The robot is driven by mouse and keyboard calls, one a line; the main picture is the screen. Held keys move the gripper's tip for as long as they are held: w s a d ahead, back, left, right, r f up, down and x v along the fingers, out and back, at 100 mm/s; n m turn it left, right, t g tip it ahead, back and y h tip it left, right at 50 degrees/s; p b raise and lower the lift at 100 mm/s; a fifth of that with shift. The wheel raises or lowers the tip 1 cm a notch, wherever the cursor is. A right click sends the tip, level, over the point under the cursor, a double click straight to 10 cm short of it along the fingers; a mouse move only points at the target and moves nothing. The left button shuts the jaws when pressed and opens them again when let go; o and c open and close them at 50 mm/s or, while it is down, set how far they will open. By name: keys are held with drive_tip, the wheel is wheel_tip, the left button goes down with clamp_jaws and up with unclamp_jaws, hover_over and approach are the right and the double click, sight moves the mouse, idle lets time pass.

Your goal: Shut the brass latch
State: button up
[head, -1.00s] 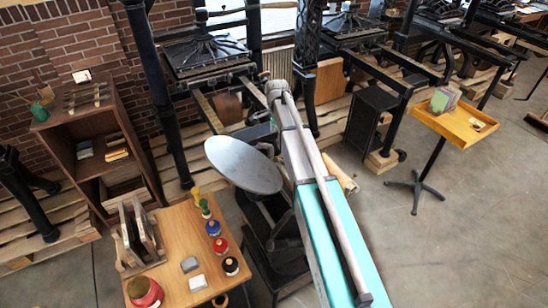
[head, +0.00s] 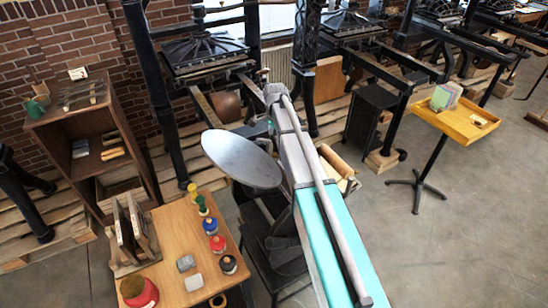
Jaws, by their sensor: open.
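I cannot make out a brass latch in the head view. My arm (head: 318,205), grey with a teal panel, reaches from the bottom edge up to its bend (head: 277,93). Beyond the bend it drops behind itself, and my gripper is hidden there. A small press with a round grey disc (head: 240,160) stands just left of my arm, partly covered by it. Large black hand presses stand behind, one at the back left (head: 207,53) and one at the back right (head: 343,25).
A wooden table (head: 178,222) at the lower left holds ink pots, grey blocks and a wooden rack (head: 133,232). A wooden shelf (head: 90,130) stands by the brick wall. A yellow tray stand (head: 455,122) is at the right. Open floor lies at the lower right.

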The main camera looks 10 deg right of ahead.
sight(275, 154)
drive_tip(key=shift+f+b, duration=4.3)
drive_tip(key=shift+f, duration=0.3)
clamp_jaws()
